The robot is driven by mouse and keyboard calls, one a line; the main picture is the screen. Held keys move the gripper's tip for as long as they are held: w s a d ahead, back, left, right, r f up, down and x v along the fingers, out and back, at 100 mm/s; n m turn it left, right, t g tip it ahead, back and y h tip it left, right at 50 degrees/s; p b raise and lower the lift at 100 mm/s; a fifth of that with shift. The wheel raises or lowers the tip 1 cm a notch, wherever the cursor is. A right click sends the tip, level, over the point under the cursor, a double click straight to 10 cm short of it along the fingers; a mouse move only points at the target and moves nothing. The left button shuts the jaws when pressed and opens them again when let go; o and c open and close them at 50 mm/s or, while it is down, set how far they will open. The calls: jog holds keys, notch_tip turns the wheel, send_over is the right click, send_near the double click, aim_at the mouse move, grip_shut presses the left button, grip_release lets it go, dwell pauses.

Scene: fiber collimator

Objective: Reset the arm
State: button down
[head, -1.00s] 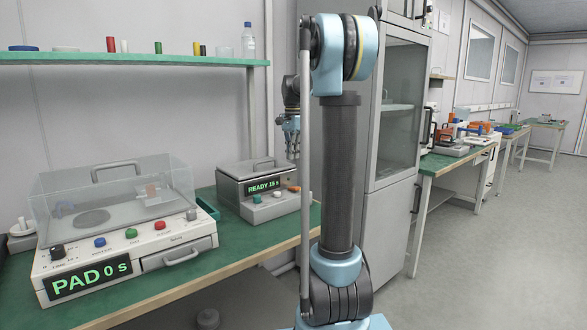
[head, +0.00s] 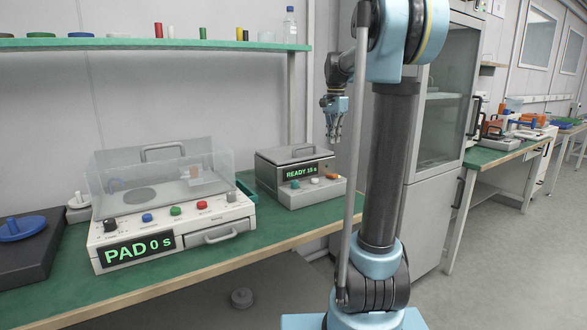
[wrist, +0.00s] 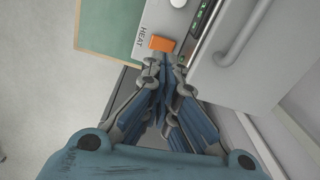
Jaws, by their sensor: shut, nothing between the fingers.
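My arm (head: 390,165) stands at the right of centre in the head view, its column upright and its upper part folded over. My gripper (head: 334,138) hangs fingers down, in front of the wall, to the right of the READY machine (head: 296,175). In the wrist view my gripper (wrist: 162,62) is shut with its fingertips together and nothing between them. Beyond the tips lies an orange switch (wrist: 162,44) beside the word HEAT, on a light panel; the tips look close to it in the picture, but I cannot tell the gap.
The PAD machine (head: 170,225) with a clear cover stands on the green bench (head: 110,296). A blue disc (head: 22,228) sits on a dark base at far left. A shelf (head: 150,44) holds small parts and a bottle. A grey cabinet (head: 425,200) stands behind my arm.

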jog(key=s+f+n+t, duration=0.1)
jog(key=s+f+n, duration=0.25)
jog(key=s, duration=0.65)
jog(key=s+f+n, duration=0.2)
jog(key=s+f, duration=0.3)
jog(key=s, duration=0.4)
jog(key=s+f+n+t, duration=0.1)
jog(key=s+f+n, duration=0.5)
jog(key=s+f, duration=1.05)
jog(key=w+r+m+g, duration=0.2)
jog(key=w+r+m, duration=0.5)
jog(key=w+r, duration=1.15)
jog(key=w+r+m+g+h, duration=0.1)
jog(key=w+r+m, duration=0.25)
jog(key=w, duration=0.65)
jog(key=w+r+m+g, duration=0.15)
jog(key=w+r, duration=0.25)
jog(key=w, duration=0.7)
jog(key=shift+m, duration=0.35)
jog(key=x, duration=1.4)
jog(key=shift+w+d, duration=0.2)
jog(key=shift+d, duration=0.05)
